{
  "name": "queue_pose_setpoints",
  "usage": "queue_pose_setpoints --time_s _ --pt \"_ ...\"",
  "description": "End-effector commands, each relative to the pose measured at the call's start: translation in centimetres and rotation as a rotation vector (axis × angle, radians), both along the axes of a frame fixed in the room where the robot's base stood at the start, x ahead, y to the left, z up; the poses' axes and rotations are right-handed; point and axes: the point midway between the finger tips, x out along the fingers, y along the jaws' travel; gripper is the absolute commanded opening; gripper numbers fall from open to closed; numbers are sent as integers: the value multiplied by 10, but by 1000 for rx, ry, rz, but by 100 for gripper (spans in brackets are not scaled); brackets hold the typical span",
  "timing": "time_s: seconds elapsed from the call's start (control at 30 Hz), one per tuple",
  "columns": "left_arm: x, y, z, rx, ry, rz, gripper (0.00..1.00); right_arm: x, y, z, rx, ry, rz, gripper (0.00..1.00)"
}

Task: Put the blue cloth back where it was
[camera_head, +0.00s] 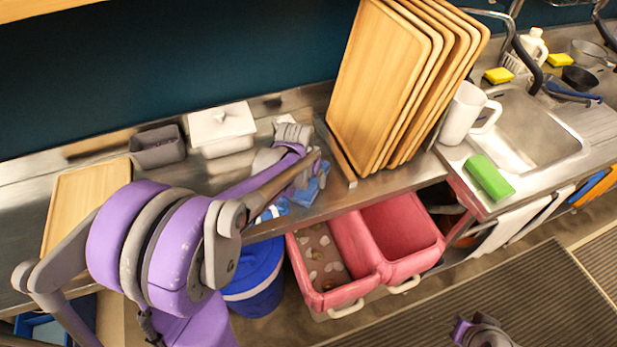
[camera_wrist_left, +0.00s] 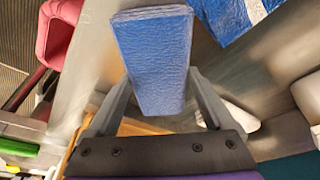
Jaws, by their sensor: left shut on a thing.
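A blue folded cloth (camera_wrist_left: 153,62) is held between the fingers of my left gripper (camera_wrist_left: 158,98) in the left wrist view. In the head view the held cloth (camera_head: 308,191) shows beside my left gripper (camera_head: 312,172), by the counter's front edge, left of the upright wooden trays. The gripper is shut on it and partly hides it. A second blue cloth with a white stripe (camera_wrist_left: 232,16) lies on the metal counter close by; it also shows in the head view (camera_head: 272,211). Only a piece of my right arm shows at the bottom right; its fingers are out of sight.
Upright wooden trays (camera_head: 385,85) stand right of my left gripper. A white lidded container (camera_head: 221,127) and a grey bin (camera_head: 158,147) stand behind. Pink tubs (camera_head: 400,228) and a blue bucket (camera_head: 255,275) are below the counter edge. A white pitcher (camera_head: 462,112) stands near the sink.

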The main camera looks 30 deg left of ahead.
Motion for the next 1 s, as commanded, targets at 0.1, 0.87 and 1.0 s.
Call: queue_pose_setpoints --time_s 0.1,0.87,1.0 --pt "0 0 1 0 0 0 34 0 0 0 0 0 0 0" --pt "-8 -1 29 0 -2 1 100 2 0 5 0 -4 0 0" --pt "-17 -2 60 0 -2 1 100 4 0 10 0 -8 0 0"
